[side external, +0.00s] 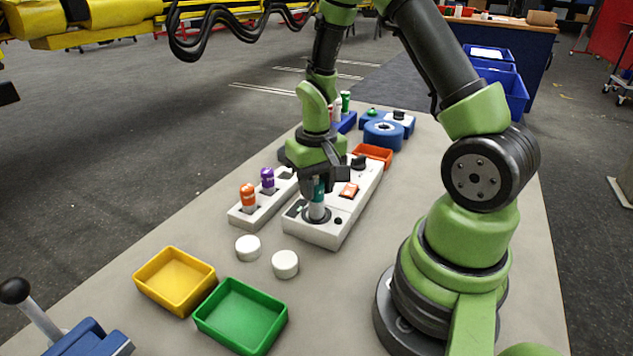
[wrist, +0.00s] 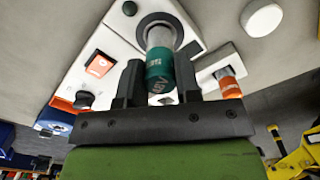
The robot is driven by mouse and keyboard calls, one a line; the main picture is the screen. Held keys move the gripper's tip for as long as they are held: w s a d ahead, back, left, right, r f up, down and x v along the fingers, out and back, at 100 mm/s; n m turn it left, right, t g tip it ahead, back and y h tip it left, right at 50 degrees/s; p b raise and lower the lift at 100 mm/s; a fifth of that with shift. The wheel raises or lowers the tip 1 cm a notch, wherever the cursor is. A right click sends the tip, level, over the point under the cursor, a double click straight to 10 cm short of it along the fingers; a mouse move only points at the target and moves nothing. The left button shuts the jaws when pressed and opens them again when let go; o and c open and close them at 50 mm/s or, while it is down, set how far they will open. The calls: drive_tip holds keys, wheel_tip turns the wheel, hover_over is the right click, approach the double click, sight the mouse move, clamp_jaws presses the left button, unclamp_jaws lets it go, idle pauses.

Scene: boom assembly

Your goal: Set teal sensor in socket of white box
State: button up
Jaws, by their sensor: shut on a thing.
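The teal sensor (wrist: 160,68) is held between the two fingers of my gripper (wrist: 160,85) in the wrist view. In the side view my gripper (side external: 318,180) is over the near end of the white box (side external: 318,237), shut on the teal sensor (side external: 319,190). The sensor is upright, with its silver lower end at the dark round socket (side external: 317,214). I cannot tell how deep the lower end sits. The socket ring also shows in the wrist view (wrist: 183,21), partly hidden by the sensor.
A white rack (side external: 262,207) with an orange sensor (side external: 248,195) and a purple sensor (side external: 267,179) stands left of the box. Two white caps (side external: 285,264), a yellow tray (side external: 174,281) and a green tray (side external: 240,316) are in front. An orange tray (side external: 373,155) is behind.

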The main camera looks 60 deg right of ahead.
idle(0.4)
drive_tip(key=shift+f, duration=1.45)
drive_tip(key=o, duration=1)
drive_tip(key=shift+o, duration=0.2)
drive_tip(key=shift+r, duration=0.1)
drive_tip(key=shift+r, duration=3.5)
drive_tip(key=s+a+r+n+t+y, duration=0.1)
drive_tip(key=s+a+r+t, duration=0.2)
drive_tip(key=r, duration=0.6)
drive_tip(key=s+a+r+n+t+y, duration=0.1)
drive_tip(key=s+a+r+t, duration=0.3)
drive_tip(key=s+a+r, duration=0.3)
drive_tip(key=shift+a+r, duration=0.9)
drive_tip(key=shift+a, duration=0.25)
